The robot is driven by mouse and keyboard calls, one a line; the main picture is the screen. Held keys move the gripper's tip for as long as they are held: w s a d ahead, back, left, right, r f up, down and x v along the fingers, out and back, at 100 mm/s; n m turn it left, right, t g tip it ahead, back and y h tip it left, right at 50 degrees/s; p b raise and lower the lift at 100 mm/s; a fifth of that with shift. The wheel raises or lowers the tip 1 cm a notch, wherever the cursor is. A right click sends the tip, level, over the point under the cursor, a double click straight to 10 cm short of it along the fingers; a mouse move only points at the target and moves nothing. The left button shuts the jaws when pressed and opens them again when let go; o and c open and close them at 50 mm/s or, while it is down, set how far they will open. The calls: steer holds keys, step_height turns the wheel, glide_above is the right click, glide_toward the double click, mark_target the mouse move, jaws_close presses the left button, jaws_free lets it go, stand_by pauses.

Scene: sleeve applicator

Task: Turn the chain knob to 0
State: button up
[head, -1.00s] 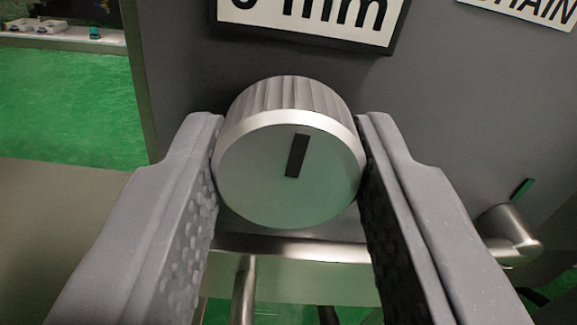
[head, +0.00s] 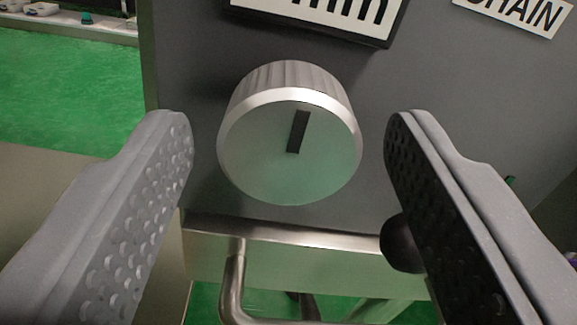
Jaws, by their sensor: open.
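A silver round knob (head: 290,150) with a ribbed side and a black pointer mark sits on the dark grey panel, in the middle of the head view. The mark points up, leaning slightly right. My gripper (head: 290,145) is open, with one finger on each side of the knob. Clear gaps show between both fingers and the knob. A white sign reading "CHAIN" (head: 520,14) is at the top right, partly cut off.
The dark grey panel (head: 430,70) stands behind the knob. Below it runs a metal ledge (head: 290,238) with a bent metal pipe (head: 232,285). A dark rounded part (head: 402,245) is partly hidden by the right finger. Green floor (head: 70,100) lies at left.

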steer(key=p+v, duration=0.1)
steer(key=v, duration=1.2)
steer(key=shift+f, duration=0.1)
steer(key=w+d+r+m, duration=0.1)
steer(key=w+d+r, duration=0.25)
steer(key=r, duration=0.65)
steer(key=w+d+r+m+g, duration=0.1)
steer(key=w+d+r, duration=0.25)
steer(key=r, duration=0.55)
steer(key=w+d+r+m, duration=0.15)
steer(key=w+r, duration=0.25)
steer(key=r, duration=0.6)
steer(key=d+r, duration=0.7)
steer(key=r, duration=0.3)
steer(key=s+d+r+h, duration=0.1)
steer(key=s+d+r, duration=0.3)
steer(key=d+r, duration=0.3)
steer(key=s+d+r, duration=0.4)
steer(key=d+r, duration=0.2)
steer(key=r, duration=0.3)
steer(key=s+d+r+m+h, duration=0.1)
steer(key=s+d+r, duration=0.4)
steer(key=s, duration=0.3)
steer(key=s+d+r+g+h, duration=0.1)
steer(key=s+d+r+h, duration=0.1)
steer(key=s+d+r, duration=0.3)
steer(key=s+d, duration=0.3)
steer(key=shift+r+m, duration=0.3)
steer(key=shift+m, duration=0.05)
